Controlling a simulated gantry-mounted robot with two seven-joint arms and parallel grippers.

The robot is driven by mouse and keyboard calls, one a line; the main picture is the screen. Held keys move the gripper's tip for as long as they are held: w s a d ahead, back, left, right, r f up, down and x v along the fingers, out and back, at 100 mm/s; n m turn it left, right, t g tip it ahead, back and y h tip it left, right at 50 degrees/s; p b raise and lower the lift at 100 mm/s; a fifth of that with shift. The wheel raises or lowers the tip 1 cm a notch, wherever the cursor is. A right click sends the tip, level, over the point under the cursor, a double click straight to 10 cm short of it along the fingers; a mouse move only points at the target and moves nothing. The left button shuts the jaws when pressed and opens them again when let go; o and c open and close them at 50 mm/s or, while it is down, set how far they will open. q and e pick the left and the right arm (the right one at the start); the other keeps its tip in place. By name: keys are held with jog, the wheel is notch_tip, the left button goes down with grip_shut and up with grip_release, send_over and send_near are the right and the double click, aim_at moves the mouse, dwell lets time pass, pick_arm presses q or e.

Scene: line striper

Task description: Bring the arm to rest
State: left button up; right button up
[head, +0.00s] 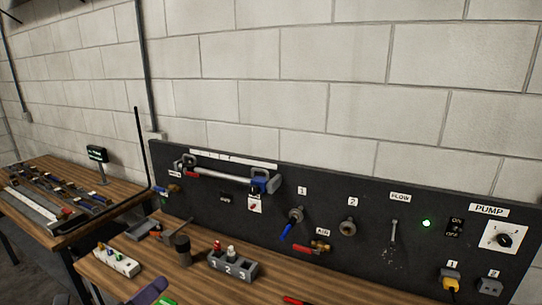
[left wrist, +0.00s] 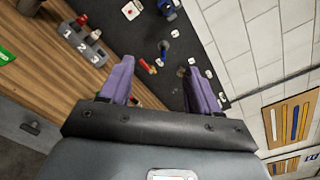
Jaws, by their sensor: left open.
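My left gripper (head: 150,292) shows only as a purple finger at the bottom edge of the head view, over the front of the wooden bench. In the left wrist view its two purple fingers (left wrist: 159,63) stand apart with nothing between them. They point toward the black panel (head: 375,240), which also shows in the left wrist view beyond the fingertips. The rest of my left arm is hidden in the head view. My right gripper is in neither view.
The wooden bench (head: 200,285) carries a grey numbered block (head: 233,266), a white block (head: 117,262) and a dark cylinder (head: 183,249). The panel bears valves, a blue-handled lever (head: 287,231) and a lit green lamp (head: 426,223). A second table (head: 40,175) stands left.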

pick_arm(q)
jog(key=s+d+f+n+g+y, duration=0.1)
jog(key=s+d+f+n, duration=0.4)
jog(key=f, duration=0.5)
jog(key=s+d+f+n+g, duration=0.1)
jog(key=s+d+f+n, duration=0.35)
jog(key=f, duration=0.45)
jog(key=s+a+f+n+g+y, duration=0.3)
jog(key=s+f+n+g, duration=0.25)
jog(key=s+n, duration=0.4)
jog(key=s+a+f+n+g+y, duration=0.3)
jog(key=s+f+n+g, duration=0.25)
jog(key=s+n, duration=0.35)
notch_tip(320, 180, up, 25)
jog(key=n+p, duration=0.2)
jog(key=p, duration=2.4)
jog(key=shift+a+t, duration=0.25)
jog(key=shift+t, duration=0.05)
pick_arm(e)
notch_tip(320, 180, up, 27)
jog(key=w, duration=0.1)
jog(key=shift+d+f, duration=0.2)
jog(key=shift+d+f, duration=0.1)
